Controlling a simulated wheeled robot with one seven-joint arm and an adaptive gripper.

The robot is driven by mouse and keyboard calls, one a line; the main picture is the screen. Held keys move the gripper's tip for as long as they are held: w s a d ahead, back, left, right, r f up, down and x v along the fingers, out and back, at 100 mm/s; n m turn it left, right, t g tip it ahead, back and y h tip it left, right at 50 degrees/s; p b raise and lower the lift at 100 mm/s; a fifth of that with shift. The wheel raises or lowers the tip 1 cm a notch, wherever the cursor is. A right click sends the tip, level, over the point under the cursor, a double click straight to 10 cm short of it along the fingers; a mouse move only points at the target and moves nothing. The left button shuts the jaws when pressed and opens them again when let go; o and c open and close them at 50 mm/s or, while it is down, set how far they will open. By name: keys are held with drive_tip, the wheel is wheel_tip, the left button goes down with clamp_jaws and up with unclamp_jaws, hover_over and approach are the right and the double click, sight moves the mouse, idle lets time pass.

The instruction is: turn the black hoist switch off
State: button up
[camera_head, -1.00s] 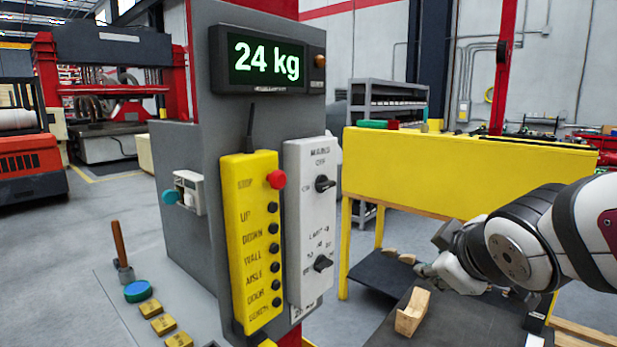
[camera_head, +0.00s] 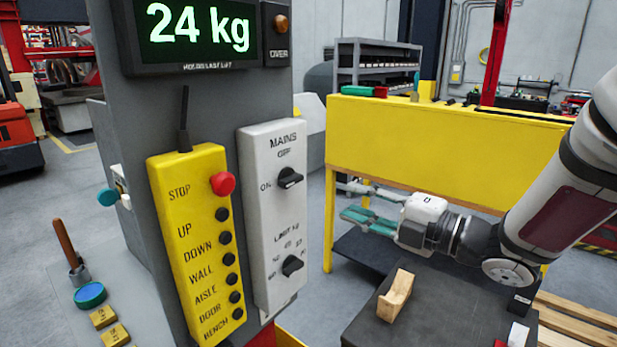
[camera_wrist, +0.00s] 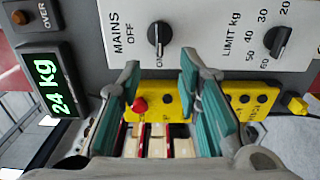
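The black MAINS switch (camera_head: 289,178) is a knob on the upper part of a white panel (camera_head: 268,225). OFF is printed above it and ON to its left, and its bar lies along the ON direction. The knob also shows in the wrist view (camera_wrist: 159,38), upright in picture, beyond and above the gap between my fingers. My gripper (camera_head: 350,202) is right of the panel, pointing left, apart from it. Its teal-padded fingers are spread and empty, also in the wrist view (camera_wrist: 160,80).
A second black knob, LIMIT kg (camera_head: 292,265), sits below the switch. A yellow button box (camera_head: 195,240) with a red STOP button (camera_head: 223,184) is left of it. A display (camera_head: 200,28) reads 24 kg. A yellow bench panel (camera_head: 430,140) and a wooden block (camera_head: 395,297) are near my arm.

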sight(297, 181)
drive_tip(key=p+x, duration=0.1)
drive_tip(key=x, duration=1.2)
drive_tip(key=shift+w+a, duration=0.15)
drive_tip(key=shift+a, duration=0.05)
clamp_jaws()
